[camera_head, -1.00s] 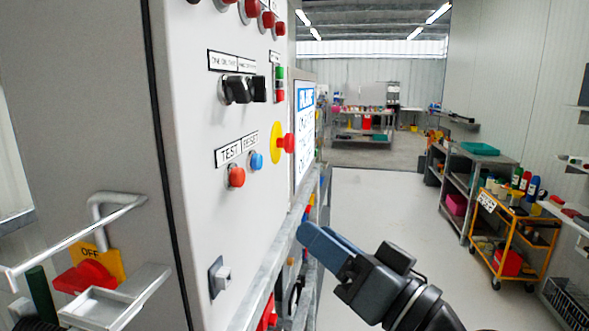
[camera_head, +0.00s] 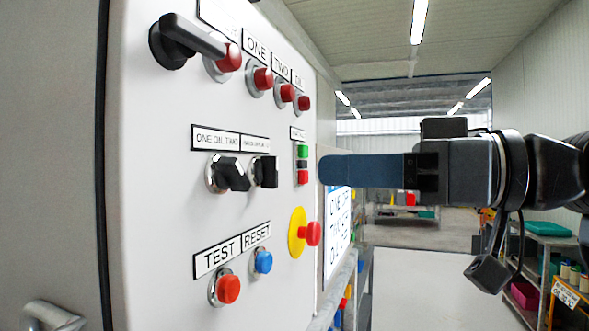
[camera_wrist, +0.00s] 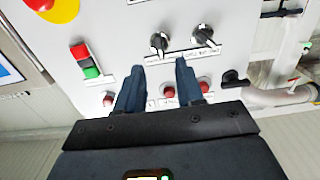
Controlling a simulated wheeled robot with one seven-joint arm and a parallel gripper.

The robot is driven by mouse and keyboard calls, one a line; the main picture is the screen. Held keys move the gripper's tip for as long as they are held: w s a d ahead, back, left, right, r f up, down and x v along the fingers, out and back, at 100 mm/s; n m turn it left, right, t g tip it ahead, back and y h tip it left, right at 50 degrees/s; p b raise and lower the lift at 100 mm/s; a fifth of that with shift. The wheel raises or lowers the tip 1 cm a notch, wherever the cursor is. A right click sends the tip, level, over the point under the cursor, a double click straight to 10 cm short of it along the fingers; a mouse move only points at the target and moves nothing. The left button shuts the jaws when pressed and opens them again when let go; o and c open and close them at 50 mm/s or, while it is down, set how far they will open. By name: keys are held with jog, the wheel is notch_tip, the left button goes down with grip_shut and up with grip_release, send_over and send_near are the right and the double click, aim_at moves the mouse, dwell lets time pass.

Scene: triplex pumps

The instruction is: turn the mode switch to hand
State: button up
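Two black rotary switches sit side by side on the white panel under small labels. The left one (camera_head: 228,174) has a label that seems to read ONE OIL TWO. The right one (camera_head: 263,171) has a label too small to read surely; I take it as the mode switch. In the wrist view, which is upside down, the mode switch (camera_wrist: 158,43) is beyond my fingertips and the other switch (camera_wrist: 204,37) is to its right. My gripper (camera_head: 325,169) points left at the panel; its fingers (camera_wrist: 159,66) are apart with nothing between them.
Green and red buttons (camera_head: 302,165) lie between the mode switch and my fingers in the head view. A red-and-yellow emergency stop (camera_head: 311,234) juts out below. Red lamps (camera_head: 263,79) and a black handle (camera_head: 185,40) are above. The aisle floor (camera_head: 420,275) is clear.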

aim_at(277, 170)
jog(key=p+x, duration=0.1)
jog(key=x, duration=0.6)
jog(key=shift+a+f+p, duration=0.1)
jog(key=shift+p, duration=0.2)
grip_shut()
